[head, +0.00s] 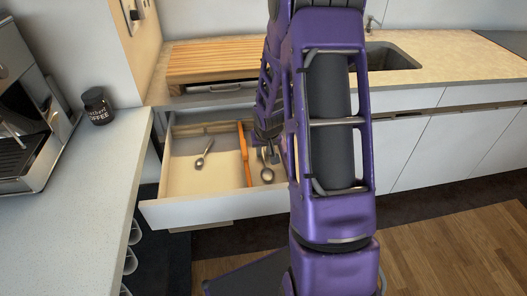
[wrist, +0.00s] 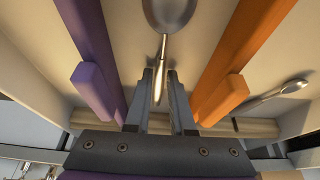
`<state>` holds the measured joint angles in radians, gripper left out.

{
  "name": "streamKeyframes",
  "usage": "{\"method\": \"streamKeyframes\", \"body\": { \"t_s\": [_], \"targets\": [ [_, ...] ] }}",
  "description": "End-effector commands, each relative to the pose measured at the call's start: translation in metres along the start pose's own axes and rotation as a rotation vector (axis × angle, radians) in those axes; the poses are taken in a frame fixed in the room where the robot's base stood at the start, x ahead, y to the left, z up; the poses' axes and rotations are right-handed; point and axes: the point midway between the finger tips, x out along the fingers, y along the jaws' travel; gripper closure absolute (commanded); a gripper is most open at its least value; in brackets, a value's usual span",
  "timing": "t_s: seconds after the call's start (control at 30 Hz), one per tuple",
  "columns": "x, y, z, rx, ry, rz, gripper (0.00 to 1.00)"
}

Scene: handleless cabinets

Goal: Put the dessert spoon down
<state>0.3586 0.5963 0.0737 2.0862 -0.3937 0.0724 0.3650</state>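The dessert spoon (wrist: 170,12) is in the wrist view, its bowl at the top edge and its thin handle running down between my fingertips. In the head view the spoon (head: 267,175) shows inside the open drawer (head: 215,210), towards the right. My gripper (wrist: 160,75) is low in the drawer with its fingers on either side of the handle. A narrow gap seems to show between the handle and each finger, so it looks open. My arm hides the right part of the drawer in the head view.
A wooden board (head: 215,58) rests on the counter above.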

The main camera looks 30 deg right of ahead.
Motion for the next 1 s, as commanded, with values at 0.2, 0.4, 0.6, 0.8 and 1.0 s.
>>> {"method": "streamKeyframes", "body": {
  "t_s": [0.2,0.4,0.6,0.8,1.0],
  "targets": [
    [-0.001,0.0,0.0,0.0,0.0,0.0,0.53],
    [-0.002,0.0,-0.001,0.0,0.0,0.0,0.53],
    [-0.021,0.0,-0.004,0.001,0.004,-0.001,0.53],
    [-0.065,0.001,-0.004,0.003,0.004,0.001,0.53],
    [-0.104,0.001,-0.003,0.001,0.003,0.001,0.53]
  ]
}}
